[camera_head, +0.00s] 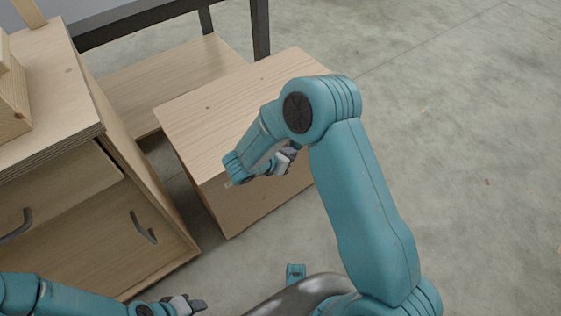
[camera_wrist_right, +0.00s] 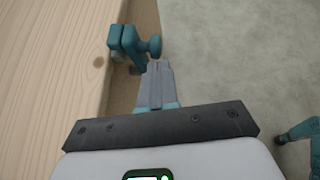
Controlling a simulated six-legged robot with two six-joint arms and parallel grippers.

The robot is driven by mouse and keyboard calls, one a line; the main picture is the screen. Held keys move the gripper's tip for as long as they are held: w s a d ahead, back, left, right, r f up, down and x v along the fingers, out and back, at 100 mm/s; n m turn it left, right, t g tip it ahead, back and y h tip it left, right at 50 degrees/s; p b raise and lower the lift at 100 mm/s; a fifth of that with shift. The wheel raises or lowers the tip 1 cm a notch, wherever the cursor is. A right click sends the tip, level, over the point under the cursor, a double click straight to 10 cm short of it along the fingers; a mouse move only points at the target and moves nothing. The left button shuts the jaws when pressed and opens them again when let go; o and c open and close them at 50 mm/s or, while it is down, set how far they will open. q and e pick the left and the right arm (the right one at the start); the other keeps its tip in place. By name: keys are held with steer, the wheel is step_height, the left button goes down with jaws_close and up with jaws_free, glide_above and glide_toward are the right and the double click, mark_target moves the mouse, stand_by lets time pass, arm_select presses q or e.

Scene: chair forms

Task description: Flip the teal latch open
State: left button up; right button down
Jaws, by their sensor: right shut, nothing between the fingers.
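The teal latch (camera_wrist_right: 123,42) shows in the right wrist view, at the edge of a pale wooden box, with a round knob on its right side. My right gripper (camera_wrist_right: 158,68) is shut and empty, its fingertips just below the knob in the picture; I cannot tell whether they touch it. In the head view my right gripper (camera_head: 290,155) is at the near right side of the wooden box (camera_head: 215,105), and I cannot make out the latch there. My left gripper (camera_head: 196,304) is at the bottom left; its finger gap cannot be made out.
A wooden cabinet (camera_head: 75,205) with dark handles stands on the left, a wooden block (camera_head: 10,95) on its top. A dark-framed table with a low wooden shelf (camera_head: 165,80) is behind. The concrete floor (camera_head: 470,130) on the right is clear.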

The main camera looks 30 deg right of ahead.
steer(key=shift+d, duration=0.2)
steer(key=shift+r, duration=0.1)
